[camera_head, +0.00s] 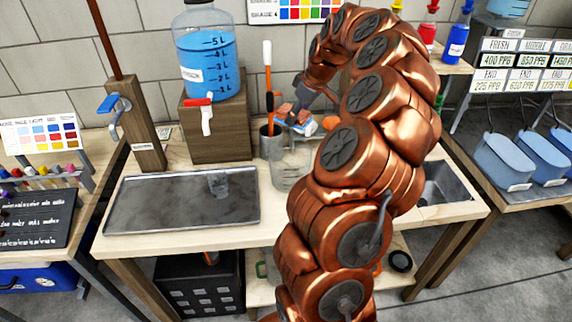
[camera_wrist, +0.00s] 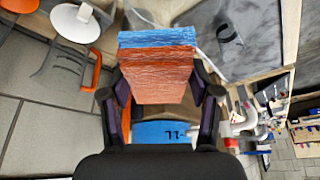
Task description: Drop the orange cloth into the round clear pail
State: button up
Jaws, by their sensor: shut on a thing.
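My gripper (camera_wrist: 160,100) is shut on the orange cloth (camera_wrist: 155,82), which looks like a thick folded block with a blue layer (camera_wrist: 157,38) along one edge. In the head view my gripper (camera_head: 292,114) is behind my arm's curve, with the cloth's orange and blue bits (camera_head: 305,125) just showing above a clear round vessel (camera_head: 291,168) on the bench. That vessel looks like the clear pail. Whether the cloth touches the rim cannot be told.
A grey cup (camera_head: 270,143) with upright tools stands beside the vessel. A dark tray (camera_head: 150,205) with a small clear cup (camera_head: 218,183) lies at left. A blue water tank (camera_head: 205,55) stands on a wooden block (camera_head: 222,125) behind. A sink (camera_head: 445,182) is at right.

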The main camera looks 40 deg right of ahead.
jog(key=shift+f, duration=2.75)
jog(key=o, duration=1.3)
jog(key=v, duration=1.2)
jog(key=shift+s+f, duration=0.1)
